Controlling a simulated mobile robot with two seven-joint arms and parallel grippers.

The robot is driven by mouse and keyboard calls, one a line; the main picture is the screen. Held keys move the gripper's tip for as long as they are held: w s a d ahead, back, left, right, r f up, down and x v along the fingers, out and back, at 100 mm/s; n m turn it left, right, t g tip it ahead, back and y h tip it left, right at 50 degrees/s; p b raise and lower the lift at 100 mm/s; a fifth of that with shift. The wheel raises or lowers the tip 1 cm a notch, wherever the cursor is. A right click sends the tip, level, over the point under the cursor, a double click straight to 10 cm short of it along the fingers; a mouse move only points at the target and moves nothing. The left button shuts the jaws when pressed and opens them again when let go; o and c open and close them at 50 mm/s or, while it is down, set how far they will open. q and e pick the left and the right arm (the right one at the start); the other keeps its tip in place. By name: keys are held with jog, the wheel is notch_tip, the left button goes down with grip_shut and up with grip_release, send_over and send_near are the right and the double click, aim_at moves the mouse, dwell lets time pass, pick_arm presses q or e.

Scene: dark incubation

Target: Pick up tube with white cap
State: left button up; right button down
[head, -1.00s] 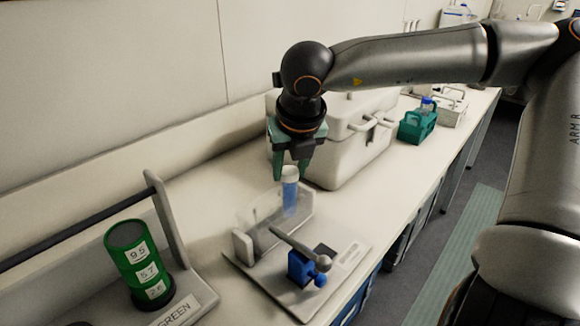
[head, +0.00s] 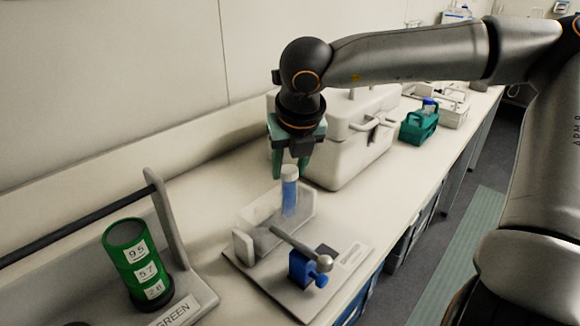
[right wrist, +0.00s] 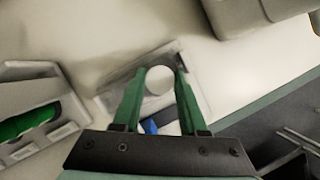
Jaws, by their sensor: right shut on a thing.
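The tube with the white cap (head: 289,189) stands upright in the clear holder on a pale base plate (head: 335,279); its body is blue. My right gripper (head: 290,172) comes down from above with its green fingers at the white cap. In the right wrist view the round white cap (right wrist: 158,80) lies between the two fingertips, and the gripper is shut on it. The lower part of the tube is seen through the clear holder. My left gripper is not in view.
A blue clamp with a grey lever (head: 303,265) is on the same plate. A green numbered cylinder (head: 138,262) stands in a grey stand at left. A white case (head: 345,155) is close behind the gripper. A teal rack (head: 419,125) stands farther back.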

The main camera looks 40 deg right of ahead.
jog(key=shift+c, duration=1.8)
grip_release()
jog(key=v, duration=1.2)
jog(key=shift+r, duration=0.25)
jog(key=shift+s+a, duration=0.1)
